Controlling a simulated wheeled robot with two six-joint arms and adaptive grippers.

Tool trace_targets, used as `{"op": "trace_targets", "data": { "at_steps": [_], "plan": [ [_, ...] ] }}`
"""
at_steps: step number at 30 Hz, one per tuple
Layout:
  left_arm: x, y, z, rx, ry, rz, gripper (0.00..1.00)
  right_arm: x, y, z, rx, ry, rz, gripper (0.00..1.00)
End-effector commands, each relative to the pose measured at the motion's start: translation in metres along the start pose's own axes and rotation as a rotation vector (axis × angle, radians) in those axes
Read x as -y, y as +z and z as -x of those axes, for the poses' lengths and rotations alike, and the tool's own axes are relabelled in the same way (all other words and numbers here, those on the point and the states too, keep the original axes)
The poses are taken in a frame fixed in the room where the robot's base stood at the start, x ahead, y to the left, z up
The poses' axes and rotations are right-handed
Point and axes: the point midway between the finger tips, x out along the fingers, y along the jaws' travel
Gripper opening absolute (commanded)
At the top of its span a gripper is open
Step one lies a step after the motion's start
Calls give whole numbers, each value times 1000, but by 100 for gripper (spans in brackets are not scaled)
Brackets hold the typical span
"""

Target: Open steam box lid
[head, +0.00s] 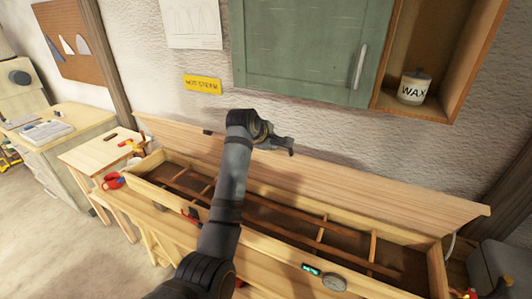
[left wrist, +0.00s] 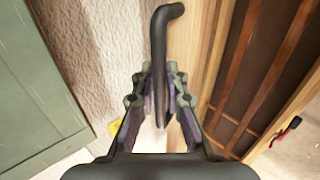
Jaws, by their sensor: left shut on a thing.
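The steam box (head: 270,247) is a long pale wooden trough along the wall, with brown slats inside. Its wooden lid (head: 375,192) is raised at the back edge and tilted up toward the wall, so the inside shows. My left gripper (head: 289,146) is above the lid's upper part. In the left wrist view its fingers (left wrist: 158,82) are shut on a dark bent handle (left wrist: 163,22) beside the lid's wood (left wrist: 199,45). My arm hides part of the box and lid in the head view. My right gripper is not in view.
A green cabinet (head: 300,45) hangs above the lid, with a WAX jar (head: 412,90) in the open shelf beside it. A yellow sign (head: 202,85) is on the wall. A small table (head: 92,157) with tools stands left of the box. Floor at lower left is clear.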

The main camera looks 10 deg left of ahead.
Motion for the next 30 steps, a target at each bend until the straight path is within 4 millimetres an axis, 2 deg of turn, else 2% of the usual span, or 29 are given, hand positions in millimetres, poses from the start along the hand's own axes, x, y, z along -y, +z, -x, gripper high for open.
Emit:
{"op": "trace_targets", "data": {
  "at_steps": [5,18,26,27,30],
  "plan": [
    [-3,2,-2,6,-1,2,0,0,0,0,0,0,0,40],
    [-60,-9,-41,-1,0,1,0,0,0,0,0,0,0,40],
    [-64,-12,-44,-4,2,2,0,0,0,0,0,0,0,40],
    [-64,-12,-44,-5,2,2,14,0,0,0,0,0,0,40],
    [-63,-12,-44,-5,1,1,27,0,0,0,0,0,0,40]
  ]
}}
